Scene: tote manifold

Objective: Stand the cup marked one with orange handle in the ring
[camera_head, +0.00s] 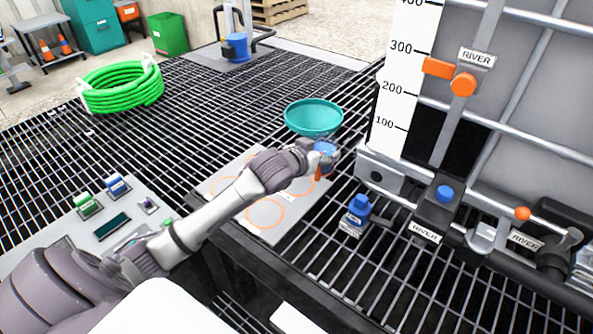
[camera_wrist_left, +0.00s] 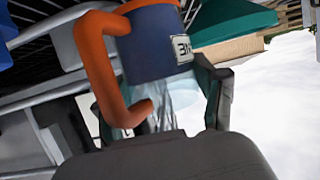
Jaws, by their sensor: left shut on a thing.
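My left gripper (camera_head: 322,158) is shut on a blue cup (camera_head: 325,148) with an orange handle, just past the board's far right edge area. In the left wrist view the cup (camera_wrist_left: 158,42) fills the upper middle, with its orange handle (camera_wrist_left: 98,70) to the left. Its white label is partly cut off, with letters that look upside down, like the end of "ONE". A pale translucent patch lies below the cup there; I cannot tell what it is. A grey board (camera_head: 290,222) bears several orange ring outlines, one clear near its front (camera_head: 265,213). My right gripper is out of view.
A tall gauge panel (camera_head: 398,85) with pipes and valves rises at the right. A small blue-topped valve (camera_head: 357,210) stands right of the board. A green hose coil (camera_head: 122,88) lies far left.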

